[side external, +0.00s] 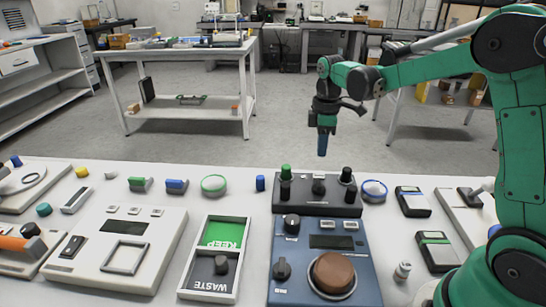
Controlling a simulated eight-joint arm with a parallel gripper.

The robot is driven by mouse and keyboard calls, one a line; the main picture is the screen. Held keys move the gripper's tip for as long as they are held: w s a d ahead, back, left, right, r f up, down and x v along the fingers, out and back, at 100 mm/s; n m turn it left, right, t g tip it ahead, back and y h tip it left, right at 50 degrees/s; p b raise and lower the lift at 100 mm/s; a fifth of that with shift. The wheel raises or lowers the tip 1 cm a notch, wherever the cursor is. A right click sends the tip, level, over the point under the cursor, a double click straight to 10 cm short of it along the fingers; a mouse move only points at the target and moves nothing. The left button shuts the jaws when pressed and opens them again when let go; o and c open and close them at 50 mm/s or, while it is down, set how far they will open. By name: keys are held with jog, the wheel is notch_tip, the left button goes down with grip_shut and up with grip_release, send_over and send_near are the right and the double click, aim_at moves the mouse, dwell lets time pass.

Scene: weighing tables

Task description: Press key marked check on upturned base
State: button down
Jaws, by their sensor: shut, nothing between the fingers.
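My gripper (322,150) is shut and empty, pointing down in the air behind the far edge of the bench, well above and beyond the devices. No label reading "check" is legible, and I cannot tell which device is the upturned base. A blue device (258,270) carries a brown round piece (333,273), a dark display, black knobs and small pale keys (325,224) near its back edge. A white device (165,250) at left has a square frame, a dark display and several small light keys (133,210) along its back. My gripper touches none of them.
A dark box (318,207) with upright knobs, one green, stands behind the blue device. A KEEP/WASTE tray (183,288) holds a dark knobbed weight (221,266). Handheld meters (412,202) lie at right. Small coloured pieces line the back. A white table (190,53) stands beyond open floor.

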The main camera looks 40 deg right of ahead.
aim_at(318, 175)
jog(key=shift+f, duration=2.8)
jog(key=shift+f, duration=0.85)
notch_tip(318, 175, up, 9)
jog(key=shift+f, duration=0.1)
